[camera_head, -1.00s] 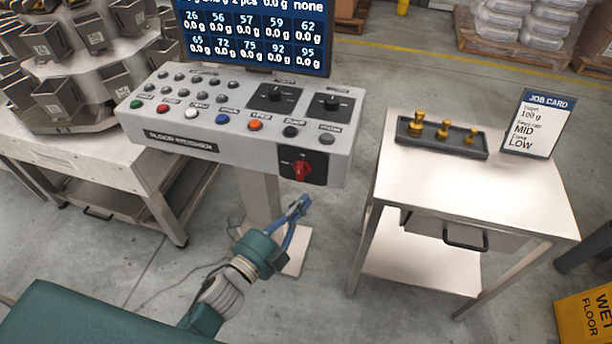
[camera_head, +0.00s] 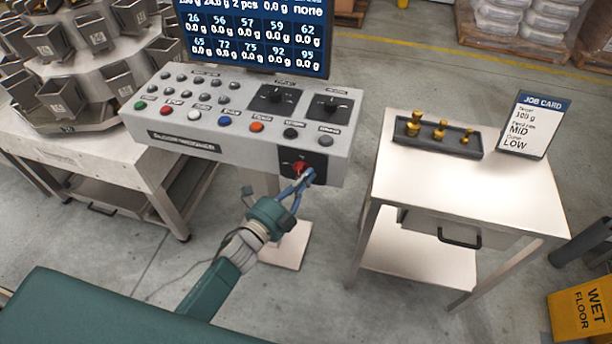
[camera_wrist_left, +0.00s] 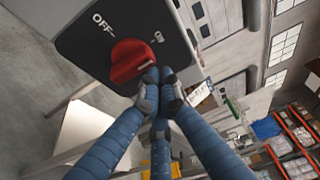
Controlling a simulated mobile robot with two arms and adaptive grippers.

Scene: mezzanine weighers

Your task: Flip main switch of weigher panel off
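The weigher panel (camera_head: 236,150) is a grey sloped console with buttons and dials. Its main switch (camera_head: 299,168) is a red rotary knob on a black plate on the front face, at the lower right. In the left wrist view the red knob (camera_wrist_left: 131,61) sits between the OFF and ON labels. Its exact pointing is hard to tell. My left gripper (camera_head: 308,176) is at the knob's lower right, partly covering it. In the wrist view its blue fingers (camera_wrist_left: 160,88) are together, tips right at the knob's edge; contact is unclear. My right gripper is out of view.
A screen (camera_head: 258,38) stands behind the panel. A steel table (camera_head: 470,190) to the right carries a tray of brass weights (camera_head: 440,148) and a job card (camera_head: 531,125). A multi-bucket weigher (camera_head: 75,65) is at left. A yellow wet floor sign (camera_head: 582,312) stands lower right.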

